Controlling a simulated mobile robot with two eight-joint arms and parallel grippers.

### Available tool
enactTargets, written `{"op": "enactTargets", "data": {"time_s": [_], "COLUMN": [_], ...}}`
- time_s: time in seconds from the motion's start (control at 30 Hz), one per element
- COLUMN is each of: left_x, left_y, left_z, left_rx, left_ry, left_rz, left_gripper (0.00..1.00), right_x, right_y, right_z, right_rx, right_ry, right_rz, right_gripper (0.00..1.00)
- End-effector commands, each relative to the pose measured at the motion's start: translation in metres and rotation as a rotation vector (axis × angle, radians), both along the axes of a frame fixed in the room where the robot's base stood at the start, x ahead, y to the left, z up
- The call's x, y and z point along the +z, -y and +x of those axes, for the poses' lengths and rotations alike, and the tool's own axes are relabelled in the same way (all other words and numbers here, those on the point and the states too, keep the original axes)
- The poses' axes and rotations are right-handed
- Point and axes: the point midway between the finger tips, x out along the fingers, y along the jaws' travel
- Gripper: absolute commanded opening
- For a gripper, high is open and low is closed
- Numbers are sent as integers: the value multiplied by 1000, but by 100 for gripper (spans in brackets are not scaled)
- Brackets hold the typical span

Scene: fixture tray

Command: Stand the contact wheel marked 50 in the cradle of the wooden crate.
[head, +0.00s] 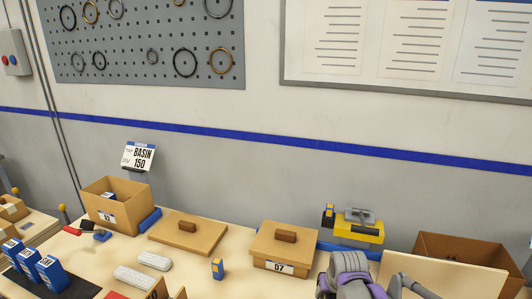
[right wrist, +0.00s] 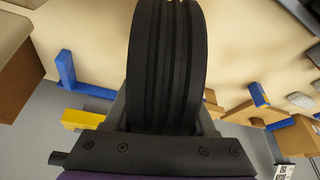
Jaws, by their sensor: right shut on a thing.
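A black wheel (right wrist: 168,60) with a grooved tread fills the top middle of the right wrist view. My right gripper (right wrist: 163,118) is shut on it, with a finger on either side of its lower part. No number shows on the wheel, so I cannot tell whether it is the one marked 50. My grey and purple arm enters the head view at the bottom right; its fingertips are out of that picture. A brown open crate (head: 465,247) stands at the far right, partly behind a pale panel. I cannot make out a cradle. My left gripper is not in view.
The lidded box marked 07 (head: 284,249) stands in the middle. A yellow device (head: 358,228) is behind my arm. Blue boxes (head: 50,272) stand front left.

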Motion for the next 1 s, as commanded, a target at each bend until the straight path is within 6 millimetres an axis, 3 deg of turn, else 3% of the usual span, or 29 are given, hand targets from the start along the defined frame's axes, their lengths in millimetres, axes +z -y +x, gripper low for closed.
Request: {"op": "enactTargets", "data": {"time_s": [0.2, 0.4, 0.57, 1.0], "left_x": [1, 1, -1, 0], "left_y": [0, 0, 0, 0], "left_z": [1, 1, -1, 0], "left_rx": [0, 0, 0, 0], "left_ry": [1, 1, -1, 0], "left_rz": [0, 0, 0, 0], "left_gripper": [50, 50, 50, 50], "right_x": [-48, -58, -42, 45], "right_y": [0, 0, 0, 0], "right_z": [-4, -7, -7, -7], "right_rx": [0, 0, 0, 0], "right_ry": [2, 2, 2, 2], "right_rz": [0, 0, 0, 0], "right_gripper": [0, 0, 0, 0]}}
